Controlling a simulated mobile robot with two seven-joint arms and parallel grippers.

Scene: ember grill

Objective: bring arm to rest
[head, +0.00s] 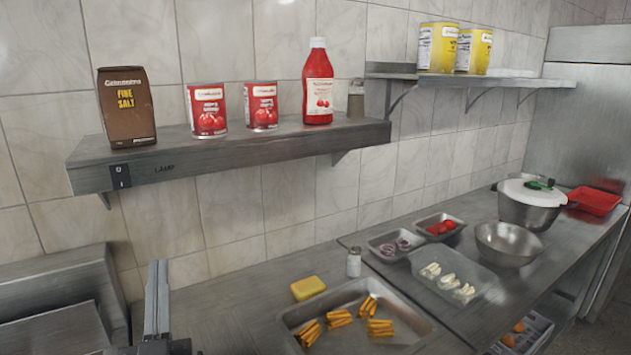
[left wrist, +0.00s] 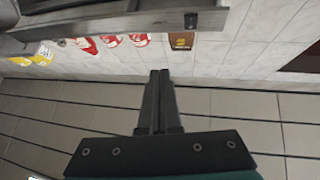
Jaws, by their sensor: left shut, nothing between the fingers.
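My left gripper (head: 157,300) stands at the lower left of the head view, its fingers pointing up in front of the tiled wall. In the left wrist view the left gripper (left wrist: 159,75) has its two fingers together with nothing between them. It is apart from the shelf and the counter items. My right gripper is in neither view.
A wall shelf (head: 230,152) with a brown salt bag (head: 126,108), cans and a red bottle (head: 318,85) is above the counter. A metal tray (head: 412,337) with fries, a yellow sponge (head: 308,288), a shaker (head: 353,262) and bowls stand right of the gripper.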

